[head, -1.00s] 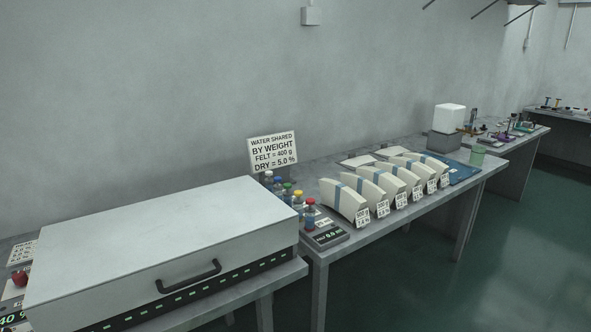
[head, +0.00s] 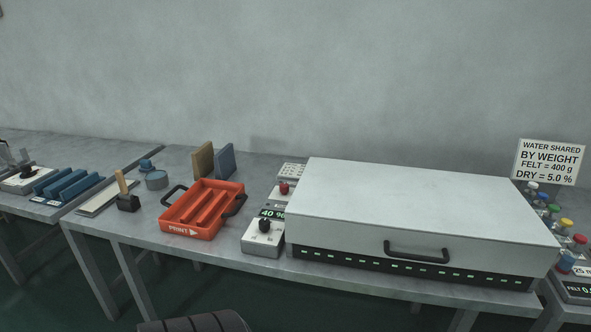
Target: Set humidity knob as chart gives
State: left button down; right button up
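The humidity knob is a black knob (head: 265,226) on top of a small white control box (head: 262,243), left of the large white lidded cabinet. A green-on-black display (head: 271,213) behind the knob reads 40 %. A small white chart card (head: 291,171) stands behind the box, partly hidden by the cabinet, and its print is too small to read. A red button (head: 284,188) sits between the card and the display. Neither gripper's fingers can be seen. A dark rounded part at the bottom edge seems to be mine.
The large white cabinet (head: 420,210) with a black handle fills the table's right side. A red tray (head: 202,210) marked PRINT lies left of the knob box. A wooden-handled tool (head: 127,195) is further left. A sign (head: 549,161) stands at far right.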

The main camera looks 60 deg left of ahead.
aim_at(264, 224)
jog(key=j+u, duration=0.15)
jog(key=u, duration=1.2)
jog(key=i+j+u, duration=0.1)
jog(key=j, duration=0.25)
jog(key=i+j+u, duration=0.1)
jog(key=j, duration=0.3)
jog(key=i+j+u, duration=0.1)
jog(key=j, duration=0.25)
jog(key=i, duration=0.1)
